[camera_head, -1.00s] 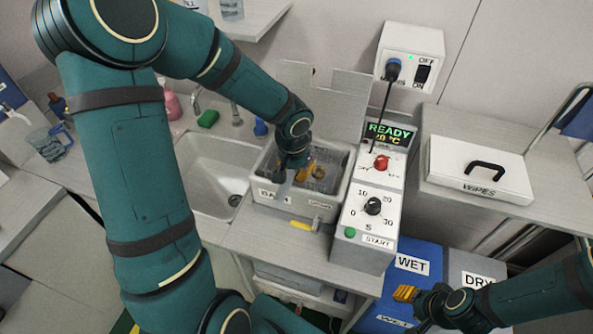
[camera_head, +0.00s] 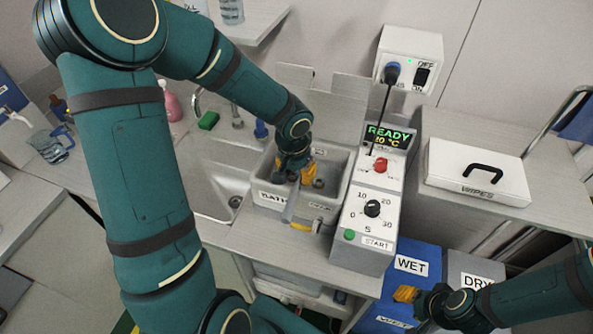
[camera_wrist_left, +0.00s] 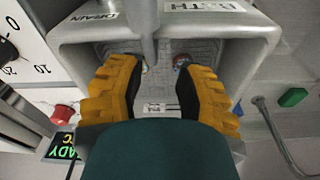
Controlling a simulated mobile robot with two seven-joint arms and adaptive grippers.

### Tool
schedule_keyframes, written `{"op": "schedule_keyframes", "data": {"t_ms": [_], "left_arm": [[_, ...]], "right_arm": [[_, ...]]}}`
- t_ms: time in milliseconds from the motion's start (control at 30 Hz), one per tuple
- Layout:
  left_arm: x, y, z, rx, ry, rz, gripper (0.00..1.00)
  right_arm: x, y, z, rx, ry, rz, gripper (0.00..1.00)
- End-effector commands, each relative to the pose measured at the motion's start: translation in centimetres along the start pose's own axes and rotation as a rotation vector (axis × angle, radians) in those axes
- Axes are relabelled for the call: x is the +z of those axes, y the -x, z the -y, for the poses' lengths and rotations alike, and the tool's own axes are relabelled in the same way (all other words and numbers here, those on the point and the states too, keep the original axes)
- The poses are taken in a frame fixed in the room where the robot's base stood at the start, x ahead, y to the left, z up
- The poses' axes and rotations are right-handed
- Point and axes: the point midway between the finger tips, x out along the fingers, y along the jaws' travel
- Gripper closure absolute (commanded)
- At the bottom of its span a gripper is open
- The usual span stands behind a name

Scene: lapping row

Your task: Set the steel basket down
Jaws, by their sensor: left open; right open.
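The bath tank (camera_head: 318,205) stands left of the control box. My left gripper (camera_head: 295,172) points down into its opening. In the left wrist view my left gripper (camera_wrist_left: 158,65) is open, its two yellow fingers wide apart. A grey bar (camera_head: 290,208), which looks like the steel basket's handle, crosses the tank's front rim. It also shows in the left wrist view (camera_wrist_left: 143,22), ending near the gap between the fingers. A mesh-like grey surface (camera_wrist_left: 175,52) lies below; I cannot tell whether it is basket or tank floor. My right gripper (camera_head: 405,293) is open and empty at lower right.
The control box (camera_head: 364,235) with dials stands close right of the tank. The sink (camera_head: 208,180) lies left. A yellow drain lever (camera_head: 301,227) sticks out in front. WET (camera_head: 411,265) and DRY (camera_head: 476,280) bins stand lower right, below the wipes box (camera_head: 478,172).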

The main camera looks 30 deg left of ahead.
Motion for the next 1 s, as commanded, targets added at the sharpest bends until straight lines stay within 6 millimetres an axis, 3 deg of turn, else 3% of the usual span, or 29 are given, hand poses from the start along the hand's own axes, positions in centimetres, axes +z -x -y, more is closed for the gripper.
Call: {"op": "schedule_keyframes", "data": {"t_ms": [200, 500, 700, 1000], "left_arm": [[-0.1, 5.3, 0.1, -0.003, 0.001, -0.006, 0.66], [-0.1, 10.6, 0.0, -0.002, 0.000, -0.003, 0.66], [0.0, 12.0, 0.0, -0.001, -0.001, -0.001, 0.66], [0.0, 12.1, 0.0, 0.000, -0.001, 0.000, 0.66]], "right_arm": [[-0.2, 1.4, 0.5, -0.003, 0.000, -0.001, 0.53], [-0.3, 2.4, 0.8, -0.005, 0.000, -0.001, 0.53], [-0.3, 2.6, 0.8, -0.005, 0.000, -0.001, 0.53], [-0.3, 2.6, 0.8, -0.005, 0.000, -0.001, 0.53]]}}
